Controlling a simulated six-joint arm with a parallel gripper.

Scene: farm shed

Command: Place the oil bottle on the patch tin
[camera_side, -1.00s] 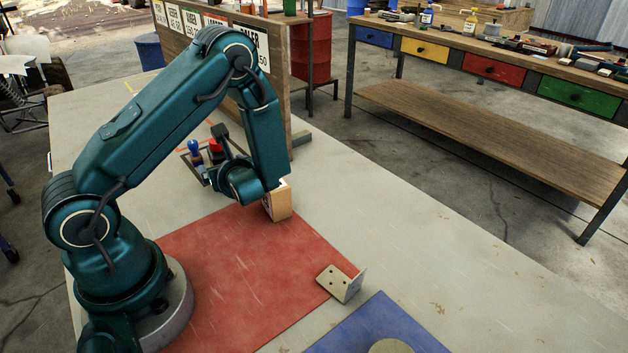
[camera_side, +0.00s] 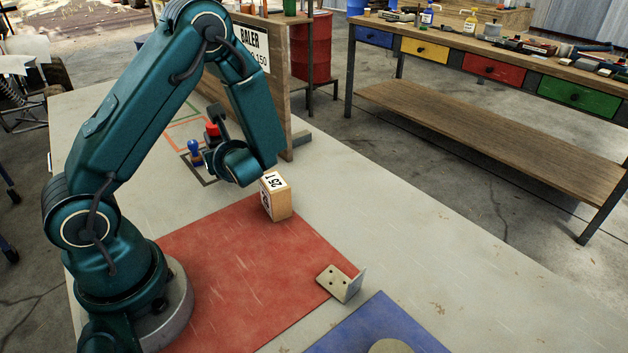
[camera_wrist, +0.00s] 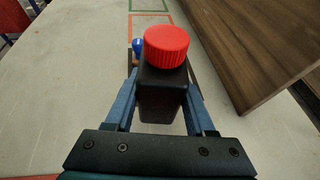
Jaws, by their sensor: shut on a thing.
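The oil bottle is black with a ribbed red cap (camera_wrist: 166,45); its dark body (camera_wrist: 162,95) sits between my fingers in the wrist view. My gripper (camera_wrist: 160,100) is shut on it. In the side view the red cap (camera_side: 212,130) shows beside my gripper (camera_side: 220,122), and the bottle's body is largely hidden. It appears held above the table near the outlined squares. A flat grey round thing (camera_side: 390,347), probably the patch tin, lies on the blue mat (camera_side: 375,325), cut off by the bottom edge.
A blue-knobbed thing (camera_side: 195,150) stands close to the bottle. A labelled box (camera_side: 278,205) stands on the red mat (camera_side: 245,270), below my wrist. A metal angle bracket (camera_side: 338,282) lies near the blue mat. A wooden board (camera_wrist: 255,50) rises at the right in the wrist view.

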